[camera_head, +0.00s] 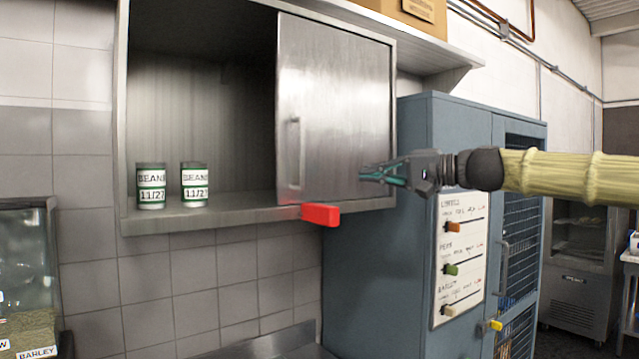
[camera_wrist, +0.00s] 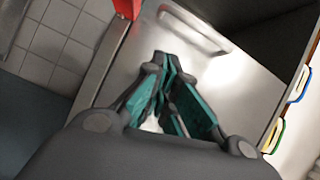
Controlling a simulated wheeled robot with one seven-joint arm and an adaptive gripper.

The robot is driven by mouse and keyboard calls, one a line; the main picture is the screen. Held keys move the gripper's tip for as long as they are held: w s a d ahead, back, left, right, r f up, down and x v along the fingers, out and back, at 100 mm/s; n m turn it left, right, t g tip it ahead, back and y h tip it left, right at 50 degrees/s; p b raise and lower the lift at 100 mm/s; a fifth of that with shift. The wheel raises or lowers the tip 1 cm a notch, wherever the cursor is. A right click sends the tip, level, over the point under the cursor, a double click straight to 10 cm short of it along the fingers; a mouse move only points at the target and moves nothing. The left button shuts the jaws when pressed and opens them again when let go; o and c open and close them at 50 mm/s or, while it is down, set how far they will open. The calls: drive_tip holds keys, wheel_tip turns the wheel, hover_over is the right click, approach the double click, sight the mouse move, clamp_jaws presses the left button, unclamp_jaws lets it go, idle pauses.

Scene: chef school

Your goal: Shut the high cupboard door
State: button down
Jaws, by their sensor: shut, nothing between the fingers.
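The high cupboard (camera_head: 125,120) hangs on the tiled wall. Its left half is open and its metal sliding door (camera_head: 340,110) covers the right half. The door's vertical handle (camera_head: 294,150) is near the door's left edge; it also shows in the wrist view (camera_wrist: 195,30). My gripper (camera_head: 366,173) is shut and empty in front of the door's lower right part, right of the handle. In the wrist view my gripper (camera_wrist: 160,70) points at the door face (camera_wrist: 235,85). I cannot tell whether the fingertips touch it.
Two bean cans (camera_head: 151,186) (camera_head: 194,184) stand on the cupboard floor at the left. A red block (camera_head: 320,214) sticks out at the cupboard's lower edge. A blue-grey locker (camera_head: 375,250) with a label board (camera_head: 461,258) stands below right. A box (camera_head: 415,12) sits on top.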

drive_tip(key=m+t, duration=0.1)
drive_tip(key=m, duration=0.2)
drive_tip(key=p, duration=0.4)
approach(307, 173)
drive_tip(key=w+a, duration=0.1)
drive_tip(key=w, duration=0.2)
drive_tip(key=w+a, duration=0.1)
drive_tip(key=shift+w+a+f, duration=0.1)
drive_tip(key=shift+w+a, duration=0.25)
drive_tip(key=shift+s+a+p, duration=0.85)
drive_tip(key=shift+s+p, duration=0.1)
drive_tip(key=shift+s, duration=0.15)
drive_tip(key=shift+s+a+f, duration=0.1)
drive_tip(key=shift+s+a, duration=0.25)
drive_tip(key=shift+a, duration=0.05)
drive_tip(key=shift+s, duration=0.1)
